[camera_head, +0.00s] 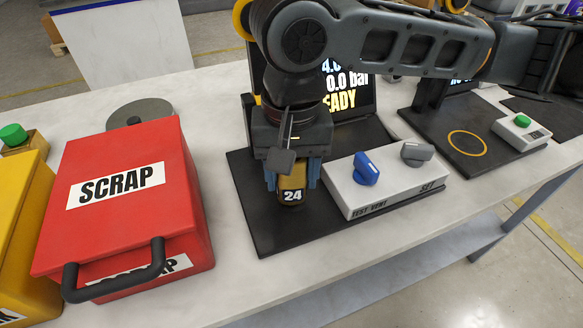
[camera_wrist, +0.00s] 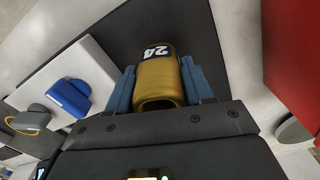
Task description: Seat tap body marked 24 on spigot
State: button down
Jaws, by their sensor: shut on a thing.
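The tap body marked 24 (camera_head: 291,197) is a brass-coloured cylinder with a black-and-white number label. My gripper (camera_head: 291,180) is shut on it, one blue finger on each side, pointing down over the black base plate (camera_head: 262,224) of the test station. In the wrist view the tap body (camera_wrist: 160,82) sits between the blue fingers of my gripper (camera_wrist: 160,88), its open round end towards the camera. The spigot does not show in either view; the tap body and gripper may hide it. I cannot tell whether the tap body touches anything below.
A white control box (camera_head: 388,183) with a blue knob (camera_head: 366,168) and a grey knob (camera_head: 417,152) stands close right of my gripper. A lit screen (camera_head: 350,98) is behind. A red SCRAP box (camera_head: 135,200) stands left. A second station (camera_head: 468,140) is at right.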

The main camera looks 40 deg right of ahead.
jog(key=shift+f+b, duration=0.3)
jog(key=shift+f, duration=0.6)
dwell(0.9)
grip_release()
dwell(0.5)
jog(key=shift+r, duration=0.1)
jog(key=shift+r+p, duration=3.45)
jog(key=shift+p, duration=0.25)
jog(key=shift+s+f, duration=0.1)
